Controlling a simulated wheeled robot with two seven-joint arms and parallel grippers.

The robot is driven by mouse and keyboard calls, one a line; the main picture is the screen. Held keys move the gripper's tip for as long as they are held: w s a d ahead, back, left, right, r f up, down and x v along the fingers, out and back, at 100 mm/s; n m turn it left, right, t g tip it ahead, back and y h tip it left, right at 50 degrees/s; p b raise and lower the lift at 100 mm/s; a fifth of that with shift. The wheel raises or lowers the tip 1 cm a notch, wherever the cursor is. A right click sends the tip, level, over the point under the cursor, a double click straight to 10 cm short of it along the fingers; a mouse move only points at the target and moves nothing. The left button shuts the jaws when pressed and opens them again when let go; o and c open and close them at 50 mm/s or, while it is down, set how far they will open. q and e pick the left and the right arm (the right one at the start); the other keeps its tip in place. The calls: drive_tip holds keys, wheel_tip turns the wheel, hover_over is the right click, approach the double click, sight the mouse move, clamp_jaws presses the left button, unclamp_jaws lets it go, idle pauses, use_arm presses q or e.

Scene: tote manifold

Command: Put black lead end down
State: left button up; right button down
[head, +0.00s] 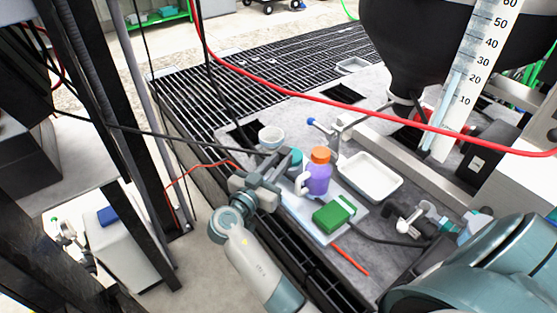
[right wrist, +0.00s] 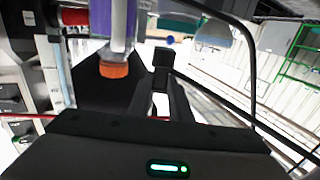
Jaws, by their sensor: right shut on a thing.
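My right gripper (head: 272,168) is shut just left of the purple bottle (head: 318,179) with its orange cap. A thin black lead (head: 180,136) runs from the dark frame on the left to this gripper. The gripper holds the lead above the bench; its exact end is too small to tell. In the right wrist view the lead (right wrist: 245,111) runs off to the right from the jaws (right wrist: 164,80). The bottle shows there close beside the fingers, cap (right wrist: 118,70) downward in the picture. My left gripper is not in view.
A white tray (head: 393,193), a green box (head: 333,216), a teal item (head: 296,157) and a white bowl (head: 271,135) crowd the grey bench. A red hose (head: 300,97) crosses above. A thicker black cable (head: 385,240) lies near the green box. Dark posts stand at left.

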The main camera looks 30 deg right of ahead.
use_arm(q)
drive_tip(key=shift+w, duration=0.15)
use_arm(e)
drive_tip(key=shift+s+n+t, duration=0.1)
drive_tip(key=shift+n+t, duration=0.3)
use_arm(q)
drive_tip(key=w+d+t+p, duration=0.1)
drive_tip(key=p, duration=0.1)
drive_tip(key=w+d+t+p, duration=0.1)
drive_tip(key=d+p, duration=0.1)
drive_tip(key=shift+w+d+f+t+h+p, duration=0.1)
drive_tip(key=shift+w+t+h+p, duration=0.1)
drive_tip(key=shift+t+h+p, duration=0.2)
use_arm(e)
drive_tip(key=s+a+r+n+t+y, duration=0.9)
drive_tip(key=s+a+n+y, duration=0.2)
drive_tip(key=y, duration=0.5)
drive_tip(key=a, duration=0.2)
drive_tip(key=shift+s+a+n, duration=0.3)
drive_tip(key=shift+s+n, duration=0.1)
idle(2.2)
idle(0.3)
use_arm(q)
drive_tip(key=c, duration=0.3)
use_arm(e)
drive_tip(key=shift+d, duration=0.15)
